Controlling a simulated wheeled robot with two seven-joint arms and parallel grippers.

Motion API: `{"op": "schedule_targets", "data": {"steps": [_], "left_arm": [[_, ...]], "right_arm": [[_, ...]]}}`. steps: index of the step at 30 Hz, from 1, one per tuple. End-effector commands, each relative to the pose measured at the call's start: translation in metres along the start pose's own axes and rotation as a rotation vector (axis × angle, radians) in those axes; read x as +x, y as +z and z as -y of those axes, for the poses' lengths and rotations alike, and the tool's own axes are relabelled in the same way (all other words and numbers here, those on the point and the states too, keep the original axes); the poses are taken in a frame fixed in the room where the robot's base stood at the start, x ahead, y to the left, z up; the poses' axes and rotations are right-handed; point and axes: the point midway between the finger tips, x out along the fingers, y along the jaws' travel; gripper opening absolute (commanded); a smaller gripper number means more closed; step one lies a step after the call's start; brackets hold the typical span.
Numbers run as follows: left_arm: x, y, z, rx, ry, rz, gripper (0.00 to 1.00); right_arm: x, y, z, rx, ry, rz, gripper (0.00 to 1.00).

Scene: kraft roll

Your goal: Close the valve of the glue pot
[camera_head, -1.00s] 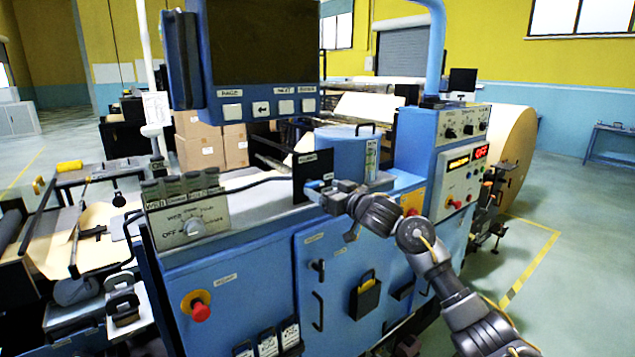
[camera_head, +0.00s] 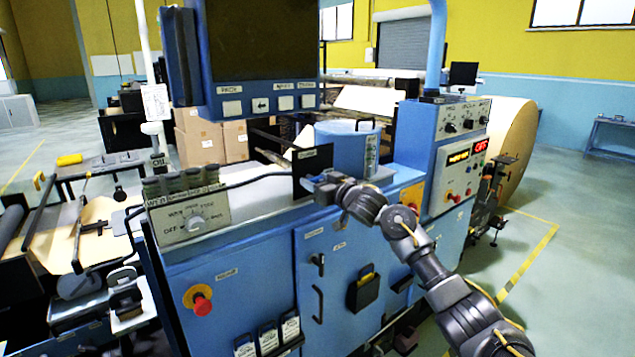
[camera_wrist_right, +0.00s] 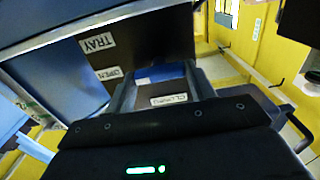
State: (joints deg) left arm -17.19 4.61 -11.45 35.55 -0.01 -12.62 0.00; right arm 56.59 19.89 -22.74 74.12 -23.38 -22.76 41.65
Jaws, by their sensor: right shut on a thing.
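The glue pot (camera_head: 343,148) is a blue drum with a lid handle, standing on the machine's top. In front of it is a dark upright valve plate (camera_head: 309,162). In the right wrist view the plate (camera_wrist_right: 140,48) carries labels reading TRAY, OPEN and CLOSED. The blue valve handle (camera_wrist_right: 160,73) lies between the fingers, near the OPEN and CLOSED labels. My right gripper (camera_head: 322,187) is at the plate, shut on this handle; it also shows in the right wrist view (camera_wrist_right: 161,88). In the head view the gripper hides the handle. My left gripper is not in view.
A switch box (camera_head: 188,215) with a knob stands left on the machine's top. A hanging screen panel (camera_head: 262,60) is above. A control cabinet (camera_head: 450,150) with a red display stands to the right. A red stop button (camera_head: 202,304) is on the front.

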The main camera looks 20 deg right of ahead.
Motion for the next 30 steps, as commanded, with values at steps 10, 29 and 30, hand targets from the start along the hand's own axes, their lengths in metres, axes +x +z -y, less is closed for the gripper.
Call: {"op": "schedule_targets", "data": {"steps": [10, 29, 30], "left_arm": [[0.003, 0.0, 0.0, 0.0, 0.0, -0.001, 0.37], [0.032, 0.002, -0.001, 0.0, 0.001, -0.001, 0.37], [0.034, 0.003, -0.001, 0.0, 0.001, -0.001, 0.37]], "right_arm": [[0.0, 0.001, 0.0, -0.054, 0.001, 0.0, 0.32], [0.0, 0.003, 0.002, -0.581, 0.001, 0.0, 0.32], [0.0, 0.003, 0.002, -0.619, 0.001, -0.001, 0.32]]}}
